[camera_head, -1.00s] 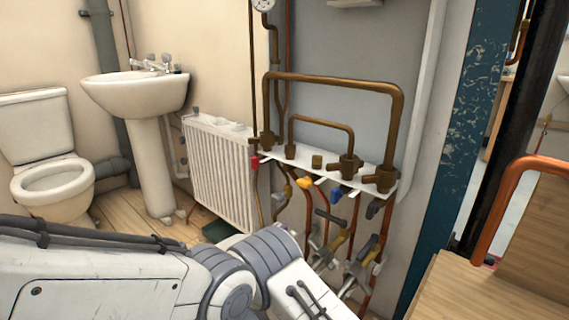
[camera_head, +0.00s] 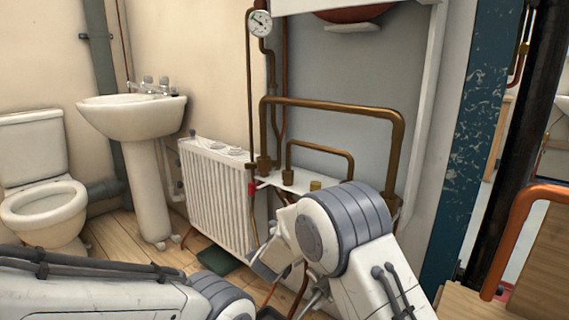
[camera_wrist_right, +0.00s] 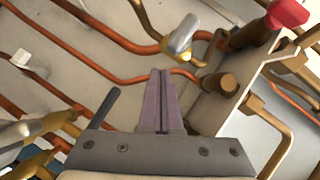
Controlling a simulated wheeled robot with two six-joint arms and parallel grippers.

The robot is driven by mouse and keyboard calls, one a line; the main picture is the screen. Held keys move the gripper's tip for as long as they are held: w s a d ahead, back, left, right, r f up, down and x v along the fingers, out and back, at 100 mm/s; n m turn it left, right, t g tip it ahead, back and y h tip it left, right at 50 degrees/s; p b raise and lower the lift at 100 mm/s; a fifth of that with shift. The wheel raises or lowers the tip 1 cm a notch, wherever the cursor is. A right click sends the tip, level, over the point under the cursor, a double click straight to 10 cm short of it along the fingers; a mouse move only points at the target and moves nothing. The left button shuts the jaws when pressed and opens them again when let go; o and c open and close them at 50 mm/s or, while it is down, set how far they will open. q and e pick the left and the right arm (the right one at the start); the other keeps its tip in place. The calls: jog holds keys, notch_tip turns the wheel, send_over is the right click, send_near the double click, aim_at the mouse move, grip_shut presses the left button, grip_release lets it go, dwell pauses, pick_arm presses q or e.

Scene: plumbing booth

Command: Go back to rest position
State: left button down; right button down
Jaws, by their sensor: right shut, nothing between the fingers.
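My right gripper (camera_wrist_right: 163,78) shows in the right wrist view with its two grey-purple fingers pressed together and nothing between them. Its tips point towards a wall with copper pipes (camera_wrist_right: 75,95), below a small yellow-and-grey valve (camera_wrist_right: 182,38), and I see no clear contact. In the head view, white arm links of mine fill the bottom left and lower middle. They hide much of the lower valves, and I cannot make out a gripper there. My left gripper is not in view.
The brown pipe loop (camera_head: 335,108) and white bracket (camera_head: 288,178) stand behind my arm. A radiator (camera_head: 215,195), washbasin (camera_head: 130,117) and toilet (camera_head: 45,205) are to the left. A red part (camera_wrist_right: 287,12) is near the gripper's upper right. A wooden panel (camera_head: 540,255) is at right.

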jog(key=s+d+n+g+y, duration=0.1)
jog(key=s+d+n, duration=0.1)
jog(key=s+n, duration=0.1)
jog(key=s+d+n+g+y, duration=0.1)
jog(key=s+d+n+g, duration=0.1)
jog(key=s+n, duration=0.1)
jog(key=s+d+f+n+g+y, duration=0.1)
jog(key=s+d+n+g+y, duration=0.1)
jog(key=s, duration=0.3)
jog(key=shift+d+n, duration=0.55)
jog(key=shift+n, duration=0.05)
jog(key=s+d+f+n+g, duration=0.2)
jog(key=s+d+n+g, duration=0.15)
jog(key=s, duration=0.75)
jog(key=s+d+f+n+g, duration=0.25)
jog(key=s+d, duration=0.25)
jog(key=s, duration=0.6)
jog(key=s+a+r+n+g+p, duration=0.2)
jog(key=s+a+r+n+p, duration=0.2)
jog(key=s+a+r+p, duration=0.45)
jog(key=s+a+r+n+g+p, duration=0.2)
jog(key=s+a+r+n+p, duration=0.3)
jog(key=r, duration=0.7)
notch_tip(320, 180, up, 36)
jog(key=m+p, duration=0.1)
jog(key=p, duration=3.6)
jog(key=shift+s+d+r+y, duration=0.2)
jog(key=shift+s+d+y, duration=0.1)
jog(key=shift+s, duration=0.15)
